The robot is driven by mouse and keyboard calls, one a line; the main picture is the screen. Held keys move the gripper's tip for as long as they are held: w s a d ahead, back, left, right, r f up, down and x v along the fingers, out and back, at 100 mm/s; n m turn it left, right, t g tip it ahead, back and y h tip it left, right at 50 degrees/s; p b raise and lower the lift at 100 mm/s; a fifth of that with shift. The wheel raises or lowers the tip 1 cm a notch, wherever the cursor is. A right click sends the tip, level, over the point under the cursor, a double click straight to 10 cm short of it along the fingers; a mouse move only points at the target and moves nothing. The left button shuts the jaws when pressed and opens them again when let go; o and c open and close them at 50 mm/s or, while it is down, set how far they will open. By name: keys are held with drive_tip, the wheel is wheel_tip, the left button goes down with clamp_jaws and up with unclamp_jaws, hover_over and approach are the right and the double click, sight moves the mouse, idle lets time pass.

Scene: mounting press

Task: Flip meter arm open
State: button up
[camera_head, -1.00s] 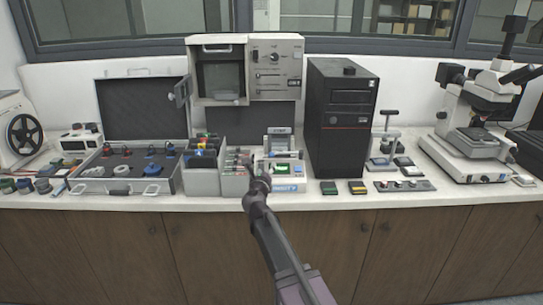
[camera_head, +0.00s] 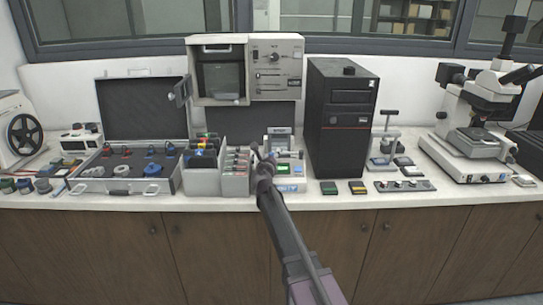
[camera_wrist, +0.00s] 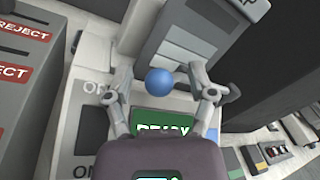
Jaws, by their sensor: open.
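The meter (camera_head: 290,187) stands on the bench left of the black tower; its green display (camera_head: 284,169) is lit. In the wrist view the display (camera_wrist: 160,122) reads "READY", partly covered by my gripper's body. A blue ball knob (camera_wrist: 159,82) shows in front of a grey hinged-looking part (camera_wrist: 190,45), which I take to be the meter arm. My gripper (camera_head: 262,152) is over the meter's left side. In the wrist view my gripper (camera_wrist: 164,74) is open, one finger on each side of the knob. I cannot tell whether either finger touches it.
Reject bins (camera_wrist: 20,75) stand close on the left; they also show in the head view (camera_head: 235,182). The black tower (camera_head: 340,125) rises close on the right. A press cabinet (camera_head: 247,68) is behind. Small coloured blocks (camera_head: 329,188) lie at the front right.

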drive_tip(key=shift+c, duration=0.2)
clamp_jaws()
drive_tip(key=shift+s+a, duration=0.1)
drive_tip(key=shift+s, duration=0.05)
